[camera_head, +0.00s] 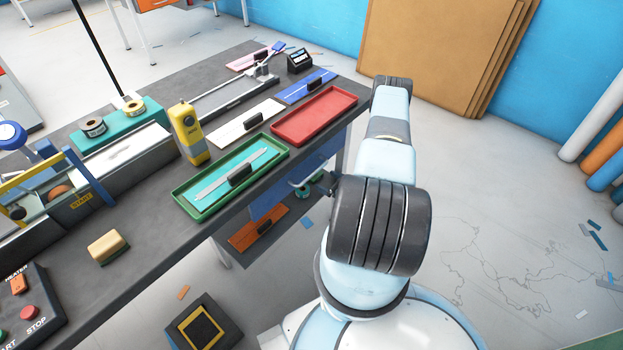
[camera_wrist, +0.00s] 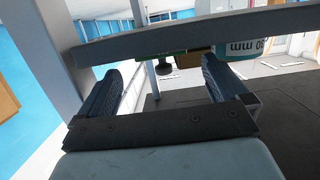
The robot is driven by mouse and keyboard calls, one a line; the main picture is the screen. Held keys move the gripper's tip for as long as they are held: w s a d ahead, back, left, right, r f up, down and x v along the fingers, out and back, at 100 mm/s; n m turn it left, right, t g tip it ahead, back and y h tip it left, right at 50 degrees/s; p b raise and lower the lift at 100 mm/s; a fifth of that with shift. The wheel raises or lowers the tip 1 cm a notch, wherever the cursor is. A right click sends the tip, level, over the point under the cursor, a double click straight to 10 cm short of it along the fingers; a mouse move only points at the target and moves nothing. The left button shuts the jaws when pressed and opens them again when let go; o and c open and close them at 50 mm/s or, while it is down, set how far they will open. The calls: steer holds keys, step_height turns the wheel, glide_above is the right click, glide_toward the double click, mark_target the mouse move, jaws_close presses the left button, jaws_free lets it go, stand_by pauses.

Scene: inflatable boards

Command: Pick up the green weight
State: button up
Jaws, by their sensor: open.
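In the wrist view my gripper (camera_wrist: 162,70) is open, with its two dark blue fingers apart and no object held between them. A teal-green round thing with a white "50 mm" label (camera_wrist: 240,48) shows beyond the right finger, partly hidden by a grey plate across the view. It may be the green weight, but I cannot tell for sure. In the head view a small teal-green thing (camera_head: 303,192) shows just below the table's near edge, close to my gripper, which is mostly hidden by my arm.
The long grey table (camera_head: 160,235) holds a green tray (camera_head: 195,212), a red tray (camera_head: 314,115), a yellow device (camera_head: 188,132) and a tan block (camera_head: 107,247). An orange board (camera_head: 257,231) shows below the table edge. A dark box (camera_head: 204,325) stands on the floor. Floor at right is mostly open.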

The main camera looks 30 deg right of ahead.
mark_target(316, 176)
steer(key=shift+x, duration=2.6)
steer(key=shift+a+r, duration=0.1)
steer(key=shift+r, duration=0.05)
steer(key=shift+c, duration=0.5)
steer(key=c, duration=1.4)
